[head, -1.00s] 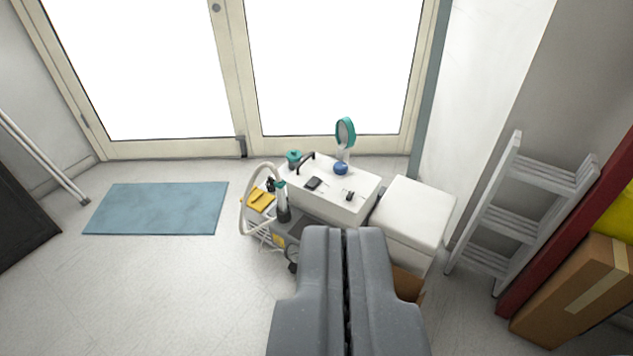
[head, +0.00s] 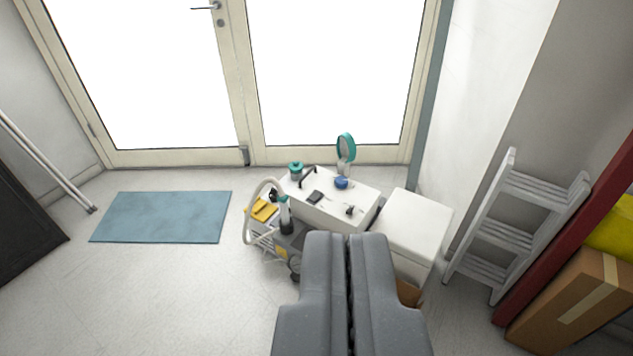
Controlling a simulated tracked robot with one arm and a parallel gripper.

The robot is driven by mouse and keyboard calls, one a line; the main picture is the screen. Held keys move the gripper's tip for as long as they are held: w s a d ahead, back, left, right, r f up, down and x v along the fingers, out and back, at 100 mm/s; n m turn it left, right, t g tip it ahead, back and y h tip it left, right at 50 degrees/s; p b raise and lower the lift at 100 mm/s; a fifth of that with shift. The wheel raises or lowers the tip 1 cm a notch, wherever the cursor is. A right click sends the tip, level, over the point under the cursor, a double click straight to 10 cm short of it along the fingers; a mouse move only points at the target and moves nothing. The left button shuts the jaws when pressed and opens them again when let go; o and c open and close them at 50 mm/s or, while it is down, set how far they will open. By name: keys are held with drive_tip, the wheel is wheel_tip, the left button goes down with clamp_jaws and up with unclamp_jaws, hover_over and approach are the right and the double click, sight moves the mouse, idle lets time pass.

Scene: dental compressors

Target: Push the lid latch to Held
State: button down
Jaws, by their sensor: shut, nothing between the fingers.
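The white compressor unit (head: 330,209) stands on the floor ahead, with a flat white top. On its top are a small dark latch-like part (head: 350,210) near the right front, a black flat piece (head: 315,197), a black handle (head: 308,177) and a blue knob (head: 341,183). I cannot tell for sure which small part is the lid latch, and its setting is too small to read. My gripper (head: 346,236) is shut and empty. In the picture its tips lie just below the front edge of the unit and hide part of its lower front.
A white box (head: 412,222) stands right of the unit. A grey ladder (head: 515,225) and a cardboard box (head: 575,300) are farther right. A yellow item and hose (head: 249,220) are at the unit's left. A blue mat (head: 160,217) lies on open floor before the glass doors.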

wheel_tip(320, 180, up, 10)
drive_tip(key=p, duration=0.8)
drive_tip(key=shift+f, duration=0.1)
